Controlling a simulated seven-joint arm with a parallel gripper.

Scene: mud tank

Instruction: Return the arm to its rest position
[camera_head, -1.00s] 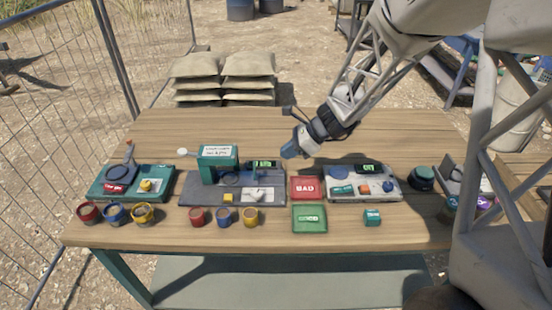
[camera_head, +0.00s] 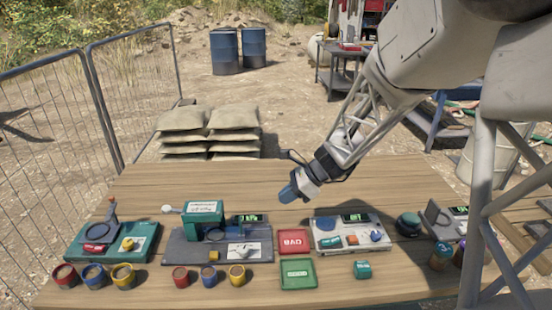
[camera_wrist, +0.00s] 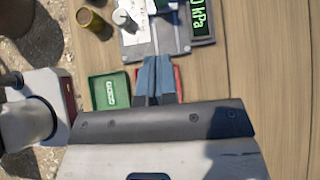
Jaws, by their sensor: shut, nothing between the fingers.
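My gripper (camera_head: 289,193) is above the wooden table, behind the red BAD tray (camera_head: 294,242) and near the grey device with a green OFF display (camera_head: 350,233). In the wrist view the blue fingers of my gripper (camera_wrist: 158,82) are together with nothing between them. They cover most of the red tray there. The green tray (camera_wrist: 109,91) lies beside the fingers in that view and is empty. My forearm slants from the upper right down to the gripper.
The wooden table (camera_head: 400,180) holds a teal-framed press (camera_head: 205,214), a green station (camera_head: 115,243), several small coloured pots (camera_head: 123,277), a teal cube (camera_head: 362,270) and a dark dome (camera_head: 408,224). Sandbags (camera_head: 209,130) are stacked behind. The table's back strip is clear.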

